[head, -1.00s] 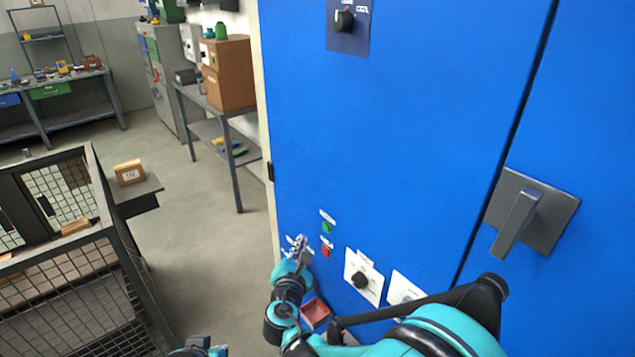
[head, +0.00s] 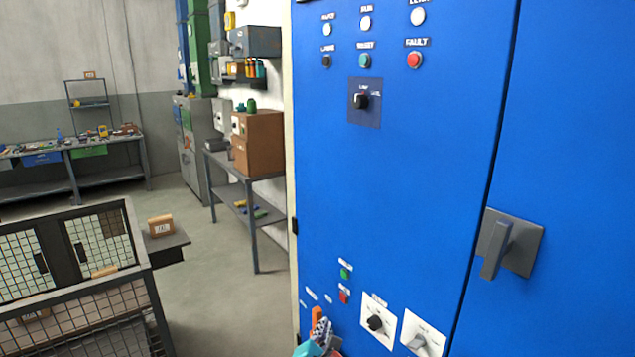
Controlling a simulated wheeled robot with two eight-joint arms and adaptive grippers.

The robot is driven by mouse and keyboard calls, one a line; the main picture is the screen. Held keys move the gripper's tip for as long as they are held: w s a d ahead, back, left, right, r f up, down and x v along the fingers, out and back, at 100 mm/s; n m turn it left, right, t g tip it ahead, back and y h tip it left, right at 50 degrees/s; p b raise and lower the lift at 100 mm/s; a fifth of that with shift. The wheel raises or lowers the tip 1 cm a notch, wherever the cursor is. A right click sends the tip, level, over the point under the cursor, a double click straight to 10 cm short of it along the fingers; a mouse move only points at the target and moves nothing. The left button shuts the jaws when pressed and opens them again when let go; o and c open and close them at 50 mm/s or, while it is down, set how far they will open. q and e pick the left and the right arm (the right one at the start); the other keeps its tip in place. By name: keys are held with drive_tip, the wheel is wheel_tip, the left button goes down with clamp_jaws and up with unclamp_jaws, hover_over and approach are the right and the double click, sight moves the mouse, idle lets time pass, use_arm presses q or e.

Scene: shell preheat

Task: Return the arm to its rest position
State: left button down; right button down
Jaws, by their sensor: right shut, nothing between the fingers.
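My right gripper (head: 321,333) shows at the bottom edge, low in front of the blue cabinet (head: 420,180). It is shut with nothing between the fingers. Only the gripper and a bit of its teal wrist show; the rest of the arm is below the frame. A small orange piece (head: 316,316) shows right behind the gripper; I cannot tell what it is. My left gripper is out of view.
The cabinet carries a green button (head: 345,273), a red button (head: 343,296), a black rotary knob (head: 375,323) and a grey door handle (head: 508,243). A mesh cage (head: 90,285) stands at left. Clear floor (head: 215,290) lies between cage and cabinet.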

drive_tip(key=s+d+m+g, duration=0.6)
drive_tip(key=s+d+m, duration=0.6)
drive_tip(key=d+m, duration=0.25)
drive_tip(key=s+d+f+m+g+y, duration=0.1)
drive_tip(key=s+f+m+g+y, duration=0.1)
drive_tip(key=s+m, duration=0.8)
drive_tip(key=s+f+y, duration=0.1)
drive_tip(key=s, duration=0.3)
drive_tip(key=shift+d+f, duration=0.2)
drive_tip(key=shift+d, duration=0.15)
drive_tip(key=shift+m, duration=0.25)
